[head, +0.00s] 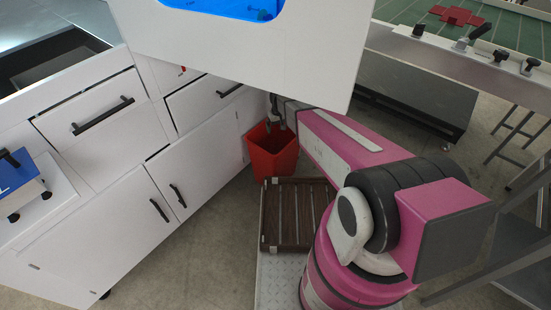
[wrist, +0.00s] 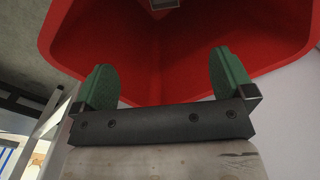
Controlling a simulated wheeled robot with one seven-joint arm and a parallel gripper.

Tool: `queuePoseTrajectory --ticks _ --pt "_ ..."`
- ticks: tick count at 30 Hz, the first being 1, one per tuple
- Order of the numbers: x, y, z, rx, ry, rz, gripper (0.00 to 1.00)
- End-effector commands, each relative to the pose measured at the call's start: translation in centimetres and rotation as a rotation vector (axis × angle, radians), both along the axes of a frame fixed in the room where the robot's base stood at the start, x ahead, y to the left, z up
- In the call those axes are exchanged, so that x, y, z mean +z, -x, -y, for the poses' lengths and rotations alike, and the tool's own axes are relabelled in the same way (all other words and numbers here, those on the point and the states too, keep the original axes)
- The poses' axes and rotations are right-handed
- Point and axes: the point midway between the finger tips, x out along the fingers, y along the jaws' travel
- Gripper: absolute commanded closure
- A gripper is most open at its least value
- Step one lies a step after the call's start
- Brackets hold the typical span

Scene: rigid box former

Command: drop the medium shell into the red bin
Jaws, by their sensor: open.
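The red bin (head: 272,160) stands on the floor beside the white cabinets in the head view. Its red inside (wrist: 150,65) fills most of the wrist view. My gripper (wrist: 166,78) is open, with its two green fingertips wide apart and nothing between them. In the head view my gripper (head: 278,118) is over the bin's mouth, small and partly hidden by my arm. A small grey box-like thing (wrist: 163,4) shows inside the bin at the top edge of the wrist view, cut off by the frame. I cannot tell its size or whether it is the medium shell.
White cabinets (head: 110,200) with black handles stand on the left. A white machine panel (head: 240,50) with a blue window hangs above the bin. A slatted brown rack (head: 297,215) lies in front of the bin. A red cross-shaped piece (head: 457,16) lies on a green surface at top right.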

Motion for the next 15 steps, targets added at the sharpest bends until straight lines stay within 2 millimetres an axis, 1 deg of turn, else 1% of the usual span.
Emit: queuePoseTrajectory --ticks 9,15 --pt "5.7 0.1 0.0 0.0 -0.001 0.003 0.0" --pt "8.6 0.1 0.0 0.0 -0.001 0.002 0.0"
